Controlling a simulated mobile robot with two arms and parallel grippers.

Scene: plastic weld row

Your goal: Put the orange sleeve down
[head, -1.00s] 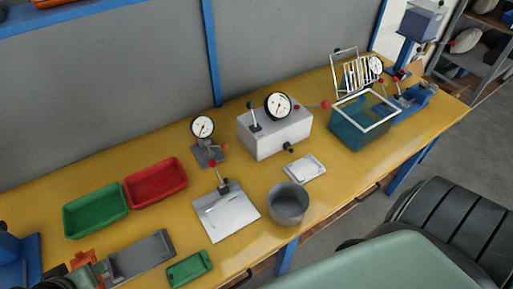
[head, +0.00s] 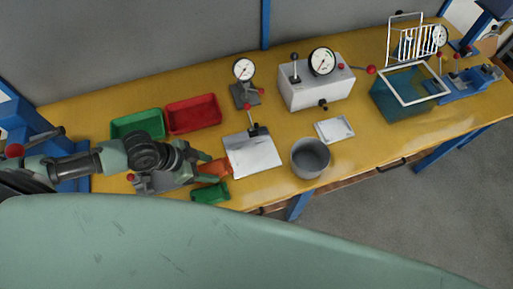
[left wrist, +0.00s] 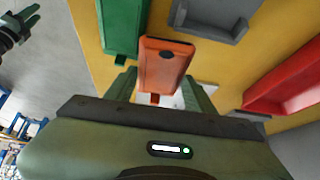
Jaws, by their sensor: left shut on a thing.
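The orange sleeve (left wrist: 165,65) is between the fingers of my left gripper (left wrist: 165,92) in the left wrist view, its far end sticking out past them. In the head view my left gripper (head: 212,171) comes in from the left, shut on the sleeve (head: 218,167), over the bench between the small green tray and the pale metal plate (head: 253,155). The gripper hides part of the sleeve there. I cannot tell the gap between sleeve and bench. A dark gripper, apparently my right one (left wrist: 17,28), shows at the upper left of the wrist view; its jaw state is unclear.
A grey pot (head: 310,158), small white tray (head: 334,129) and gauge box (head: 315,90) stand to the right. Some yellow bench is bare between them.

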